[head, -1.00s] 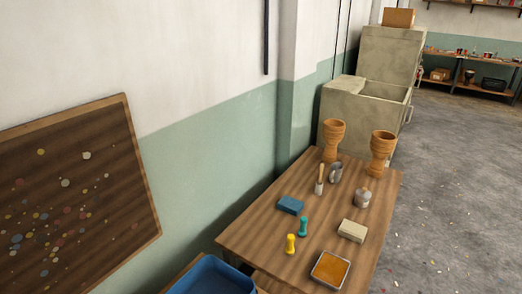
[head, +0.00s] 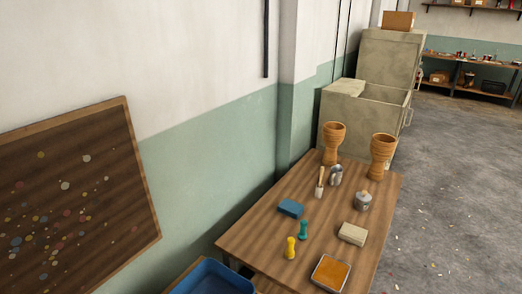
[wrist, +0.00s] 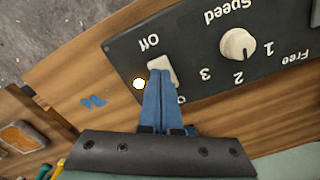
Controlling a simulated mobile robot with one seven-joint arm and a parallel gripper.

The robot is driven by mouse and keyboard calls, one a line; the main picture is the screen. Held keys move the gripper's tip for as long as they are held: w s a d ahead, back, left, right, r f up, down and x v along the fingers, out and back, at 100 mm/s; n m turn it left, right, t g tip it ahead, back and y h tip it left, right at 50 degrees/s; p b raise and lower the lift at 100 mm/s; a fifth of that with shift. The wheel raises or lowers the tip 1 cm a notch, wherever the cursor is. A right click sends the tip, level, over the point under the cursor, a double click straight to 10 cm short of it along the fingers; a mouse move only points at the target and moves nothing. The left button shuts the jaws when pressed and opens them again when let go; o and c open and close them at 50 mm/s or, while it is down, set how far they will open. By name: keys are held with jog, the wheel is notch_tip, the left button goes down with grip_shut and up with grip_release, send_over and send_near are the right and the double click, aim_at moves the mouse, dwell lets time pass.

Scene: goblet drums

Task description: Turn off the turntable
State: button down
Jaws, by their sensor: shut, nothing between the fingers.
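The turntable's dark control panel (wrist: 200,20) shows in the wrist view, rotated so its lettering reads upside down. A pale rocker switch (wrist: 161,66) sits beside the word "Off", with another label partly hidden behind my fingers. A small round lamp (wrist: 138,84) beside the switch glows bright. A cream speed knob (wrist: 237,44) stands to the right, with the numbers 1, 2 and 3 around it. My gripper (wrist: 160,76) is shut and empty, its blue fingertips at the switch and covering part of it. I cannot tell whether they touch it. The head view shows neither panel nor gripper.
A wooden table (head: 265,238) in the head view holds two goblet drums (head: 333,143) (head: 382,155), a blue block (head: 290,208), an orange-filled tray (head: 330,272) and small tools. A blue bin (head: 213,278) is in front. Open floor (head: 450,200) lies to the right.

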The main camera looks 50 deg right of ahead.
jog(key=shift+f+b, duration=0.65)
jog(key=shift+f, duration=0.3)
dwell(0.6)
jog(key=shift+r, duration=0.1)
notch_tip(320, 180, up, 7)
jog(key=p, duration=0.8)
dwell(0.6)
